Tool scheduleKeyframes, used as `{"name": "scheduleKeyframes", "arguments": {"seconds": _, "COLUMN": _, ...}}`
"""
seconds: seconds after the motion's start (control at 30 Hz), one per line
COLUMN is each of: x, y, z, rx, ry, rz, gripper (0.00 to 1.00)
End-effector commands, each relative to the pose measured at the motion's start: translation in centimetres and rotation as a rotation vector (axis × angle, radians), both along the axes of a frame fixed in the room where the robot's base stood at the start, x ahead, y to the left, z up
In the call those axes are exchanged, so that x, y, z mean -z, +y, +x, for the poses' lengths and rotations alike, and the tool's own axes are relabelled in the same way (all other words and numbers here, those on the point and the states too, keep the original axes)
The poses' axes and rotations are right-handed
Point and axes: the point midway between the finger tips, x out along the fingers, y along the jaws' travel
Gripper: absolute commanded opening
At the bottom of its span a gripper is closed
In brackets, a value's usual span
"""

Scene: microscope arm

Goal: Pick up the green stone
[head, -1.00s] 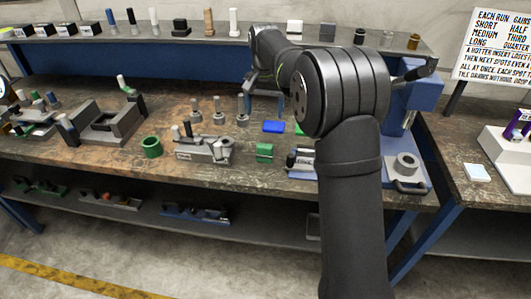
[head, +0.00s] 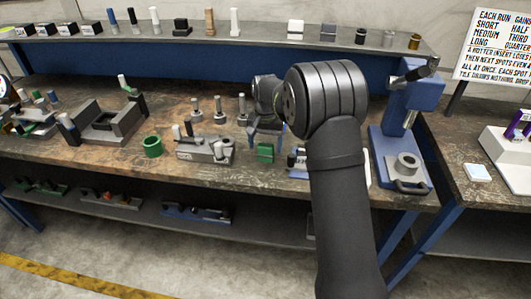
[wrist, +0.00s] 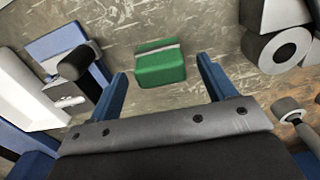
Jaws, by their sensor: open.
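The green stone (head: 265,153) is a small block lying on the workbench near its front edge. In the wrist view the green stone (wrist: 160,69) has a grey strip along its far side and lies flat on the worn bench top. My gripper (wrist: 161,68) is open, with its two blue fingers apart and the stone showing between and just beyond their tips. Nothing is held. In the head view my gripper (head: 266,138) is just behind and above the stone, partly hidden by my arm.
A blue-and-grey device (wrist: 70,55) is close to the left finger in the wrist view. A blue press (head: 410,110) stands at the right.

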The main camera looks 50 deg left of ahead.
Motion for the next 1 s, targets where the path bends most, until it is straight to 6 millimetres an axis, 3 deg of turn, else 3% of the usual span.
{"name": "scheduleKeyframes", "arguments": {"seconds": 0.17, "x": 2.7, "y": 0.0, "z": 0.1, "rx": 0.000, "ry": 0.001, "rz": -0.001, "gripper": 0.76}}
{"name": "scheduleKeyframes", "arguments": {"seconds": 0.4, "x": 3.0, "y": 0.1, "z": 0.1, "rx": 0.000, "ry": 0.000, "rz": 0.001, "gripper": 0.76}}
{"name": "scheduleKeyframes", "arguments": {"seconds": 0.7, "x": 3.0, "y": 0.1, "z": 0.1, "rx": 0.000, "ry": 0.000, "rz": 0.001, "gripper": 0.22}}
{"name": "scheduleKeyframes", "arguments": {"seconds": 1.0, "x": 2.7, "y": 0.1, "z": 0.1, "rx": -0.001, "ry": -0.001, "rz": 0.002, "gripper": 0.22}}
